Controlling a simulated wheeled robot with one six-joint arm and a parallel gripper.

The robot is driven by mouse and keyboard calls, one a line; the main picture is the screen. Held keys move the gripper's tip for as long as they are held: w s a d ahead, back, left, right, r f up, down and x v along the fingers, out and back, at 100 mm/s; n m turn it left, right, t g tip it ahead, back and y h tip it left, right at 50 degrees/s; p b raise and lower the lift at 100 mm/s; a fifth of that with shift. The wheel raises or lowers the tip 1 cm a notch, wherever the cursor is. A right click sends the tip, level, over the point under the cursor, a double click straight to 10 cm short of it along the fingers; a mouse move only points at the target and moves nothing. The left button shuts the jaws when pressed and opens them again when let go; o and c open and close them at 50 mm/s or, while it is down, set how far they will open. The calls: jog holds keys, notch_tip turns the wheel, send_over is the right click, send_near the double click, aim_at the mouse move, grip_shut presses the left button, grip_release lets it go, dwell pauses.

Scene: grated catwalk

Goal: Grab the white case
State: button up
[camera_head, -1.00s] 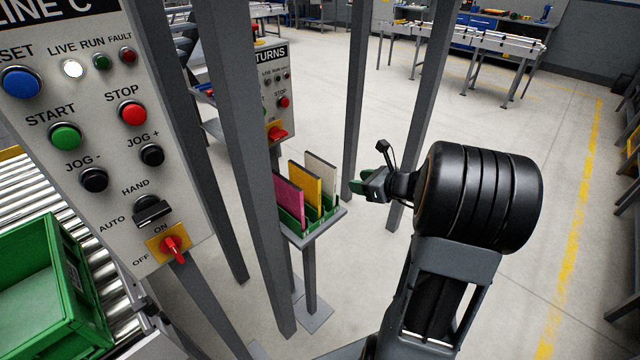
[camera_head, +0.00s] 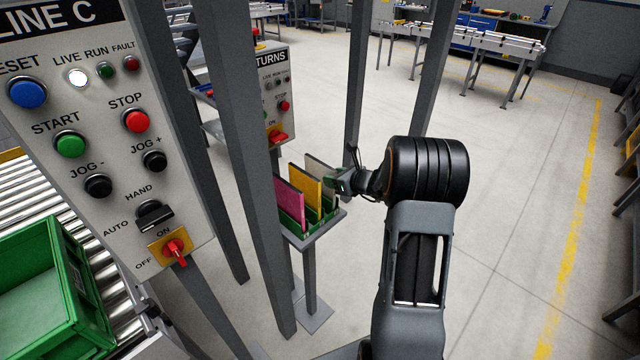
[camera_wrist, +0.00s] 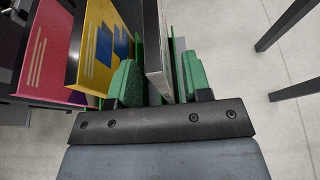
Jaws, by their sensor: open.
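The white case (camera_head: 320,170) stands upright in a green rack (camera_head: 316,225) on a small stand, the rightmost of three cases, and my gripper partly covers it in the head view. In the wrist view the white case (camera_wrist: 157,50) shows edge-on, between the two green fingers of my gripper (camera_wrist: 158,82). The fingers are open, one on each side of it. The left finger is between the white case and the yellow case (camera_wrist: 100,45). Whether either finger touches the white case I cannot tell.
A pink case (camera_head: 289,203) stands left of the yellow one. Grey posts (camera_head: 240,150) rise beside the stand. A control panel (camera_head: 110,130), a roller conveyor and a green crate (camera_head: 40,290) are at the left.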

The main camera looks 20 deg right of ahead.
jog(key=shift+x, duration=0.8)
grip_shut()
